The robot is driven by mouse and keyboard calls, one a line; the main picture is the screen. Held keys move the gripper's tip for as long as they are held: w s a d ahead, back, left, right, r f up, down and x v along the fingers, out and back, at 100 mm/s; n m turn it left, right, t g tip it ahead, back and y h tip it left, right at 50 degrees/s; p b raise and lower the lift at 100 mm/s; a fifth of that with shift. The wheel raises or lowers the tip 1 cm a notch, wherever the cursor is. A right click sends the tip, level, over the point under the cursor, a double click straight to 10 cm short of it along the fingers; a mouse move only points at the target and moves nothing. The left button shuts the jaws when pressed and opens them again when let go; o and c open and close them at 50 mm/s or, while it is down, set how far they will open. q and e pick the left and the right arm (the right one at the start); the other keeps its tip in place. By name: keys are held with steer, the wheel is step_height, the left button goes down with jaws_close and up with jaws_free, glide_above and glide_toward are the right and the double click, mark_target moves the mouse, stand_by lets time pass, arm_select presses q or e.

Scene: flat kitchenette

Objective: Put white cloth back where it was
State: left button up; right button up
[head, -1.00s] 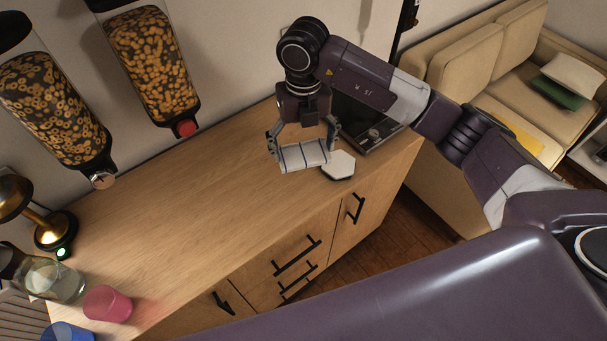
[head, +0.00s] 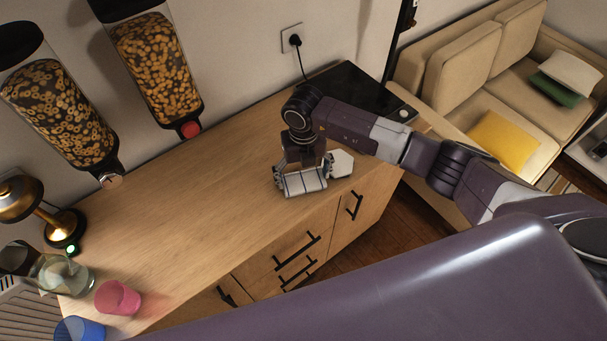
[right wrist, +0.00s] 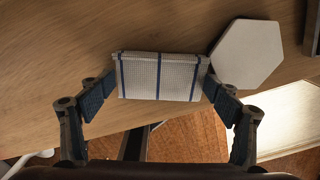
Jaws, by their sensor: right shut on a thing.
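The white cloth (head: 303,182) with dark blue stripes is folded and shows under my right gripper (head: 301,178), near the front edge of the wooden counter. In the right wrist view the cloth (right wrist: 159,77) lies between the two fingers of my right gripper (right wrist: 159,84), which are shut on its two ends. The cloth is at or just above the counter top; I cannot tell whether it touches. My left gripper is not in view.
A white hexagonal plate (head: 342,162) lies right beside the cloth. A black hob (head: 362,90) is at the counter's far right end. Cereal dispensers (head: 152,68) hang on the wall. A pink cup (head: 117,298) and blue cup (head: 80,330) stand front left. The counter's middle (head: 190,210) is clear.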

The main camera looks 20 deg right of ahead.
mark_target(303, 179)
steer(key=shift+f, duration=0.2)
steer(key=o, duration=1.1)
steer(key=shift+r, duration=0.1)
steer(key=shift+r, duration=0.1)
step_height(303, 179, up, 12)
steer(key=b, duration=0.4)
